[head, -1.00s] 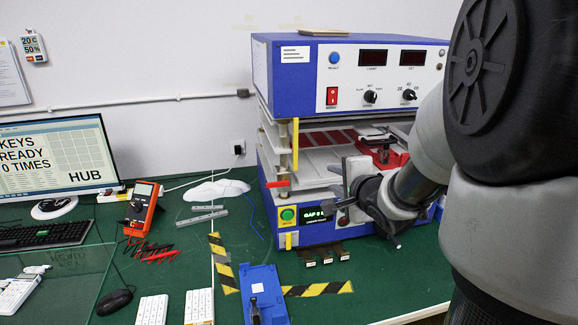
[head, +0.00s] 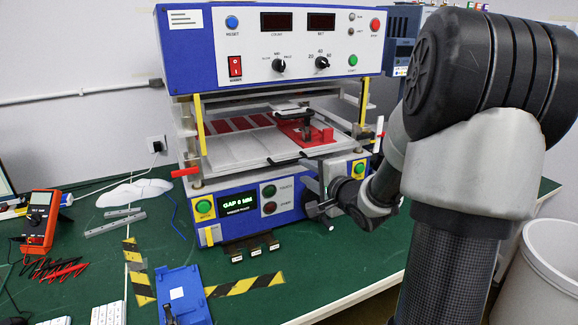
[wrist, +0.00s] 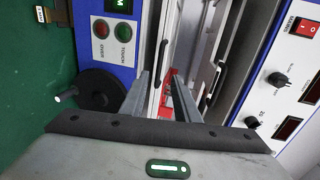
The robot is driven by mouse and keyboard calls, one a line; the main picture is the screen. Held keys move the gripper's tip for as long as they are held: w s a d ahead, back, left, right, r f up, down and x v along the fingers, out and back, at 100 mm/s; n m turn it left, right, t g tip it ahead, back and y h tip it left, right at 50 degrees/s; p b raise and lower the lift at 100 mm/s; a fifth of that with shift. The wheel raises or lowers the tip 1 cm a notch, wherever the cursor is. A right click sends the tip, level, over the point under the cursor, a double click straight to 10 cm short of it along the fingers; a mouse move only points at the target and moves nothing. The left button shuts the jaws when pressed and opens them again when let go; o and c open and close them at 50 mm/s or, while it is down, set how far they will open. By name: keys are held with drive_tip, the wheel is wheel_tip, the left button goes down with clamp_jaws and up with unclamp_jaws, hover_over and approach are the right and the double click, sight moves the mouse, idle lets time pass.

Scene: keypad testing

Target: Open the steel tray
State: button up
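The steel tray (head: 236,150) is a pale flat metal tray in the middle opening of the blue and white press, with a dark handle (head: 284,160) at its front edge. It appears pushed in, though how far is hard to tell. My gripper (head: 312,172) is in front of the press, by the tray's front. In the wrist view, my gripper (wrist: 158,84) is open and empty, its two fingers apart. A black bar handle (wrist: 163,62) shows between them in the picture, beyond the tips. Contact cannot be seen.
A red fixture (head: 304,135) with a black clamp sits on the tray's right side. A second black handle (wrist: 215,82) lies beside the first in the wrist view. A black round knob (wrist: 98,90) is close to my fingers. A blue fixture (head: 184,296) lies on the bench.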

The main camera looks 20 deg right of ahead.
sight(289, 162)
drive_tip(key=b+x, duration=0.2)
drive_tip(key=x, duration=1)
drive_tip(key=shift+w+f, duration=0.1)
drive_tip(key=shift+w, duration=0.25)
clamp_jaws()
